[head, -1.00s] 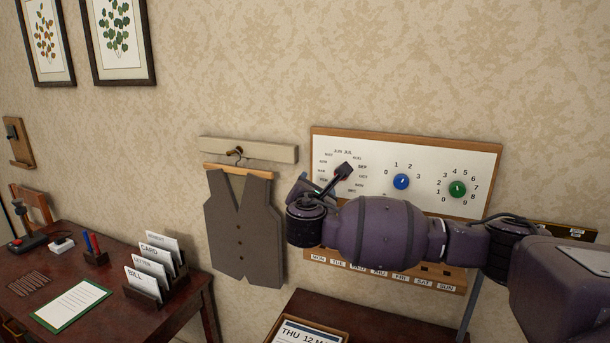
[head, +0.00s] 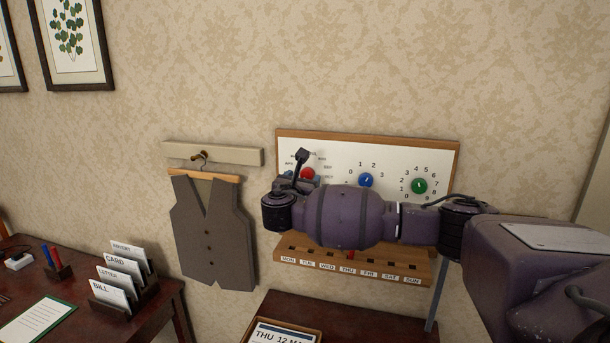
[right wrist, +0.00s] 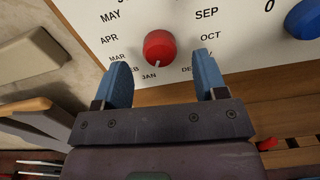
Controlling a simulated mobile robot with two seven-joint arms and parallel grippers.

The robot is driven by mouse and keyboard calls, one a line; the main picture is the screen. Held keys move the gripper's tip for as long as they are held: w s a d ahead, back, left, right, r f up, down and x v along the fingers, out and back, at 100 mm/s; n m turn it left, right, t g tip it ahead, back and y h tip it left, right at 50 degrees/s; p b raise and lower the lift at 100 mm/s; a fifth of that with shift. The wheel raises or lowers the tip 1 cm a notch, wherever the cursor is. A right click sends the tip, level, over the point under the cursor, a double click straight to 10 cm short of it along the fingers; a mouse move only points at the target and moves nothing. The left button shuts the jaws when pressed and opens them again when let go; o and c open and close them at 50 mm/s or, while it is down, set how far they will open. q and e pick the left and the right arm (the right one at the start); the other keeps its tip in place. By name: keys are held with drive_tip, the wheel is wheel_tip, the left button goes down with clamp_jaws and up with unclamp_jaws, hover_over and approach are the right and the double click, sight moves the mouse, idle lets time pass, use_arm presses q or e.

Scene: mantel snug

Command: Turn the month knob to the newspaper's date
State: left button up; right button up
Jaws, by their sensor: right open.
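The red month knob (head: 307,173) sits on the white calendar board (head: 335,150) on the wall. In the right wrist view the red knob (right wrist: 158,47) has a white mark on its lower part, toward the JAN label. My right gripper (right wrist: 162,60) is open, its blue fingers to either side of the knob's lower edge, with a gap on each side. In the head view its arm hides part of the board. The newspaper (head: 285,333) lies low in the picture and reads "THU 12 MA"; the rest is cut off. My left gripper is not in view.
A blue knob (head: 366,180) and a green knob (head: 419,186) are right of the red one. A weekday ledge (head: 400,268) with a red peg runs below the board.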

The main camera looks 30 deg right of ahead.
sight(307, 175)
drive_tip(key=shift+x, duration=1.45)
drive_tip(key=c, duration=0.9)
drive_tip(key=shift+m, duration=0.3)
